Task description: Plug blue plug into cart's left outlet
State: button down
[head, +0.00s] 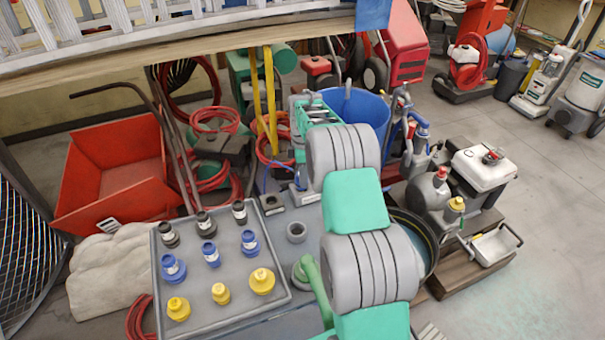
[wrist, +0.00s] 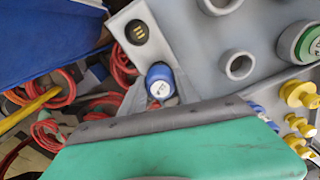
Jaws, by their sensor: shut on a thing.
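A blue plug (wrist: 159,77) with a white label shows in the wrist view, at the edge of my green and grey hand. My gripper (wrist: 161,98) is shut on it; the fingers are mostly hidden behind the hand. The cart's left outlet (wrist: 137,32) is a dark round socket with yellow contacts, just beyond the plug in the wrist view and apart from it in the picture. The height gap cannot be told. In the head view this outlet (head: 272,204) is a dark socket left of my arm, and the held plug is not clear.
A grey tray (head: 226,317) holds black, blue and yellow plugs in rows. An empty grey ring outlet (head: 296,232) and a green fitting (head: 303,270) stand on the cart beside it. A blue bucket (head: 358,108) and a red hopper (head: 115,172) are behind.

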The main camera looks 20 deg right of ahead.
jog(key=shift+f+b, duration=0.65)
jog(key=shift+f, duration=0.55)
jog(key=c, duration=0.8)
grip_release()
jog(key=shift+r, duration=0.1)
